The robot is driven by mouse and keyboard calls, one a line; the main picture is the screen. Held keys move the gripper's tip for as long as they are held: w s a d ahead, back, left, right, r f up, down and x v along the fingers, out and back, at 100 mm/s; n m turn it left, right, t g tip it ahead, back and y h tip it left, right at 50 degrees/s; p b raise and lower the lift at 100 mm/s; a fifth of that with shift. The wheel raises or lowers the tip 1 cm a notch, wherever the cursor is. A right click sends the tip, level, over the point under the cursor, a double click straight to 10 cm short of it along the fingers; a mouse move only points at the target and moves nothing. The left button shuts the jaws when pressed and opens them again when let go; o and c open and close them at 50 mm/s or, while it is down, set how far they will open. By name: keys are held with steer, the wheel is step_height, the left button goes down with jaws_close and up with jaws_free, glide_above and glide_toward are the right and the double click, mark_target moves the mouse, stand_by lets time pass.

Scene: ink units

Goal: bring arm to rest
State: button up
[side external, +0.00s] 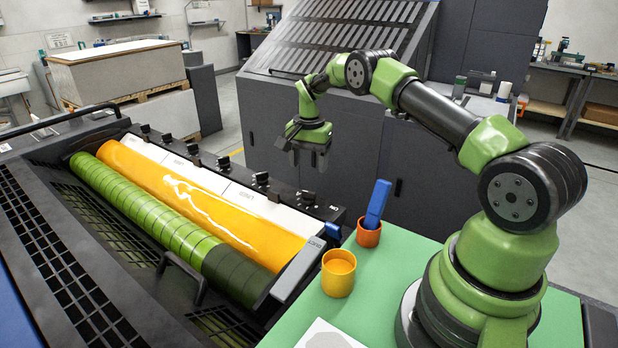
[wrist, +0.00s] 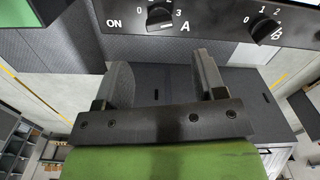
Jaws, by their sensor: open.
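My green arm stands on the green table (side external: 400,262) at the right in the side view. My gripper (side external: 309,162) hangs in the air beyond the row of knobs, pointing down, apart from everything. In the wrist view my gripper (wrist: 160,82) has its two dark fingers spread apart with nothing between them. The edge of the knob panel (wrist: 220,18), with knobs marked A and B, lies past the fingertips.
The ink unit has a yellow roller (side external: 185,188) and a green striped roller (side external: 150,205). A yellow cup (side external: 338,275) and an orange cup (side external: 368,236) holding a blue tool (side external: 377,203) stand on the table. A grey cabinet (side external: 330,135) is behind my gripper.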

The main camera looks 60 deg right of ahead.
steer(key=shift+r, duration=0.85)
steer(key=s+a+r+n+t, duration=0.25)
steer(key=a+r, duration=0.35)
steer(key=r, duration=0.4)
steer(key=s+a+r+n+t, duration=0.1)
steer(key=s+a+r+n, duration=0.15)
steer(key=a+r, duration=0.55)
steer(key=s+a+r+n+t, duration=0.1)
steer(key=s+a+n, duration=0.1)
steer(key=s, duration=0.5)
steer(key=s+a+r+n+t+y, duration=0.1)
steer(key=s+a+r+n, duration=0.1)
steer(key=s, duration=0.4)
steer(key=s+a+r+n+t+y, duration=0.1)
steer(key=s+a+r+n, duration=0.1)
steer(key=s+a, duration=0.2)
steer(key=s, duration=0.3)
steer(key=shift+s+t, duration=0.3)
steer(key=shift+t, duration=0.05)
